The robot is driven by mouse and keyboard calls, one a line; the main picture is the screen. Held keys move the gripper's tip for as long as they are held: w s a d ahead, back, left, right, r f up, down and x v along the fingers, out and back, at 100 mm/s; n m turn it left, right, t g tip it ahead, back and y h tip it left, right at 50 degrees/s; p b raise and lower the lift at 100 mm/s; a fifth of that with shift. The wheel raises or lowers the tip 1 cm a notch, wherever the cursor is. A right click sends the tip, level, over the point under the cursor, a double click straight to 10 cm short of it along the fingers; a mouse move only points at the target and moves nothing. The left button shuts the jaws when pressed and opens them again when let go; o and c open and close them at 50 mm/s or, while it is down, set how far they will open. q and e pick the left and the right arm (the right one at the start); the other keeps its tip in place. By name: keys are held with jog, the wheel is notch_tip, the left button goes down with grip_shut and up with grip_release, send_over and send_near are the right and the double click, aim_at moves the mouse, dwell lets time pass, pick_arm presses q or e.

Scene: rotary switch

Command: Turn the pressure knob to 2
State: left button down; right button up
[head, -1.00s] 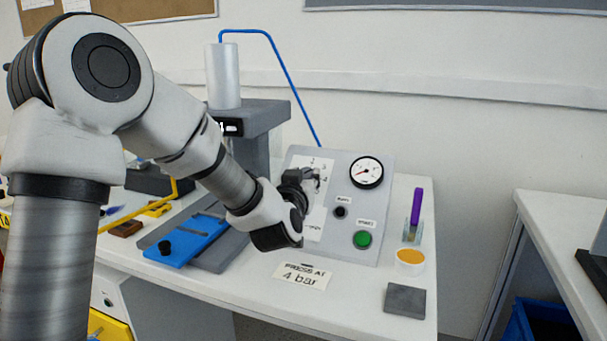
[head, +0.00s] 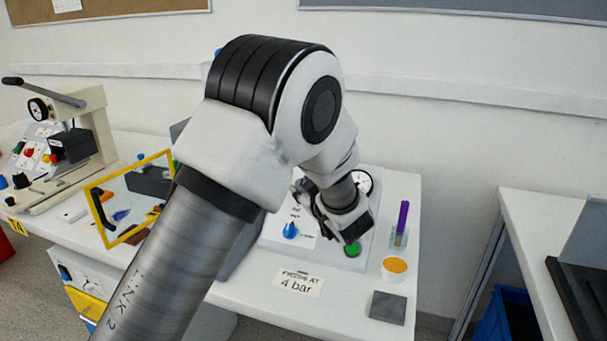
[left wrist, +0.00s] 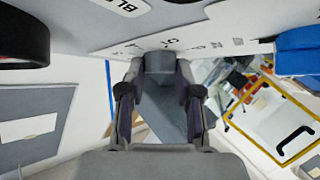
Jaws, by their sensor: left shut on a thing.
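The grey control panel (head: 270,243) stands on the white table, partly hidden by my left arm. My left gripper (head: 305,193) is at the panel's upper left. In the left wrist view, its two fingers (left wrist: 160,95) are shut on a grey knob (left wrist: 160,62) at the panel face (left wrist: 225,30). Scale marks and figures lie around the knob, too small and tilted to read surely; its pointer setting cannot be told. In the head view the knob is hidden by the gripper. A gauge (head: 364,181) shows partly behind my arm. My right gripper is not in view.
A blue knob (head: 290,230) and a green button (head: 353,249) are on the panel near my wrist. A "4 bar" card (head: 298,283), an orange-topped cup (head: 395,268), a purple-handled tool (head: 402,218) and a grey block (head: 388,307) lie around it. A yellow frame (head: 92,205) stands left.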

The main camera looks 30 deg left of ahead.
pick_arm(q)
jog(key=shift+n+g+p, duration=0.3)
jog(key=shift+n+p, duration=0.05)
jog(key=shift+n, duration=0.05)
jog(key=c, duration=0.8)
grip_release()
notch_tip(320, 180, up, 10)
